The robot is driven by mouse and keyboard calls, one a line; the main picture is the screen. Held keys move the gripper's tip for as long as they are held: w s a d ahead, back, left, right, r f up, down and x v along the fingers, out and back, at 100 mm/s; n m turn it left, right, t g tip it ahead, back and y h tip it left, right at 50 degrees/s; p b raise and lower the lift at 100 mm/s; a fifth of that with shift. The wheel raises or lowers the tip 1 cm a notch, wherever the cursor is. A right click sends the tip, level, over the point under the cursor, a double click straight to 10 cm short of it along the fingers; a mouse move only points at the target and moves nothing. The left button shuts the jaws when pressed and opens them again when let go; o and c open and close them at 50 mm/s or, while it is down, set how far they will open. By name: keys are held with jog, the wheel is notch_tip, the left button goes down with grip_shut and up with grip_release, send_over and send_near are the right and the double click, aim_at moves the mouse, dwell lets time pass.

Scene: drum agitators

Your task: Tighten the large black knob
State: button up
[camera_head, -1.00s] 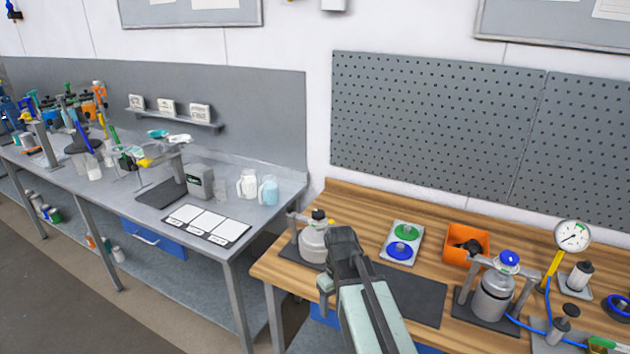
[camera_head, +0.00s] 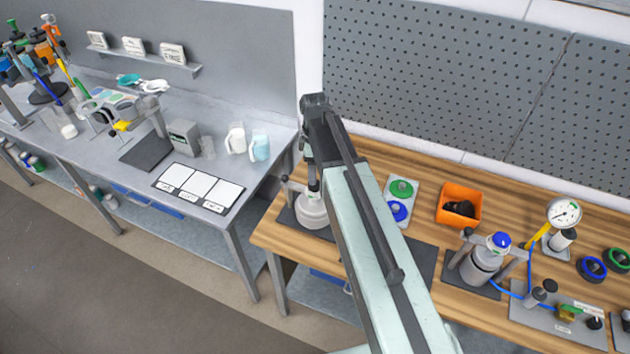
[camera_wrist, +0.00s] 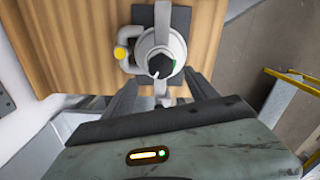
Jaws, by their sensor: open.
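In the wrist view, the large black knob (camera_wrist: 160,65) sits on top of a pale grey vessel (camera_wrist: 151,42), with a white mark at its lower edge. My gripper (camera_wrist: 162,76) is open, with one finger on each side of the vessel's near part. The knob lies between or just beyond the fingertips; I cannot tell its exact depth or any contact. In the head view, the vessel (camera_head: 311,212) stands on a dark mat at the left end of the wooden bench.
Right of my arm are a plate with green and blue knobs (camera_head: 413,202), an orange bin (camera_head: 459,190) and a second vessel with a blue knob (camera_head: 482,265). A grey bench (camera_head: 235,186) stands to the left.

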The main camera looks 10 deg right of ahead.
aim_at(315, 190)
notch_tip(315, 190, down, 6)
jog(key=b, duration=0.5)
jog(key=shift+f, duration=0.15)
jog(key=shift+s, duration=0.1)
jog(key=shift+r, duration=0.2)
jog(key=c, duration=1.4)
